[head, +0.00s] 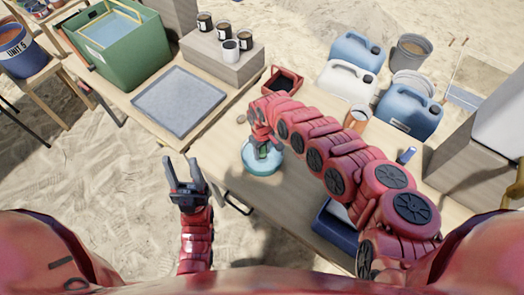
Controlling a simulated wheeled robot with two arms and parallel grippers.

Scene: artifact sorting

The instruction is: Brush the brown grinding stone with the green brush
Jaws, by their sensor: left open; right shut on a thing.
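My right gripper (262,146) points down over a light-blue round dish or holder (262,166) near the table's front edge. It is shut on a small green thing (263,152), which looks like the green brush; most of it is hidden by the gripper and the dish. My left gripper (185,172) is open and empty, over the sand in front of the table. A small tan lump (241,119) lies on the table just left of my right arm. I cannot tell whether it is the brown grinding stone.
A grey mat (179,103) lies on the table to the left. Behind are a green crate (125,47), a wooden block (222,62) with several cups, and a dark red tray (285,78). Jugs (344,80) crowd the right. A blue bin (335,228) is partly behind my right arm.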

